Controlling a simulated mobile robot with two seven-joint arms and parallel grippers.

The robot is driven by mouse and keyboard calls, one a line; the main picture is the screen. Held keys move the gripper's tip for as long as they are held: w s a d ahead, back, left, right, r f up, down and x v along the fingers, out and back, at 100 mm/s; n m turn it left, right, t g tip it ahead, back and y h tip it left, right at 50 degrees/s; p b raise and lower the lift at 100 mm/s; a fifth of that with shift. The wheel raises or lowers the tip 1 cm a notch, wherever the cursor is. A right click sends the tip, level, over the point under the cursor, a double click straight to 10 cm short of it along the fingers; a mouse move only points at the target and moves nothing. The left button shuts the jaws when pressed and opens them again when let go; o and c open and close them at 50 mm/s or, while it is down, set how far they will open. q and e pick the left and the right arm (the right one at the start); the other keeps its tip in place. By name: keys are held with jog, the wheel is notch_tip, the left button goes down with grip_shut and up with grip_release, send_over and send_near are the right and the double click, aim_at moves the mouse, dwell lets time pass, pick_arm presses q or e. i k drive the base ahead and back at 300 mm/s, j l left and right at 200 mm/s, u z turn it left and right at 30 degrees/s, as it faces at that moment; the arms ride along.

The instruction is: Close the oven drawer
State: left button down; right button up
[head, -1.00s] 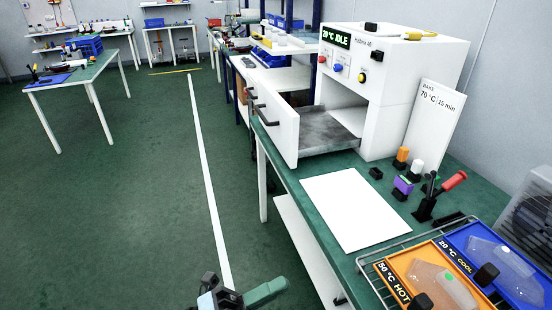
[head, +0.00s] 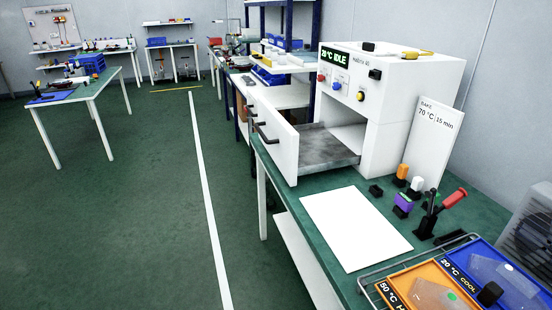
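The white oven (head: 388,95) stands on the green workbench (head: 281,187), its display reading "20 °C IDLE". Its drawer is pulled out to the left. The drawer's white front panel (head: 281,147) stands clear of the oven body, with a dark bar handle (head: 264,131) on its outer face. The grey drawer tray (head: 326,150) shows between panel and oven, and looks empty. Neither of my grippers is in the head view.
A white sheet (head: 354,228) lies on the bench before the drawer. Right of it are small coloured blocks (head: 402,204), a red-handled tool (head: 440,207), and orange (head: 401,291) and blue (head: 500,272) trays on a wire rack. The floor left of the bench is clear.

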aim_at(303, 132)
jog(key=i+j+z, duration=1.05)
jog(key=j, duration=0.15)
jog(key=k+l, duration=0.05)
jog(key=k, duration=0.05)
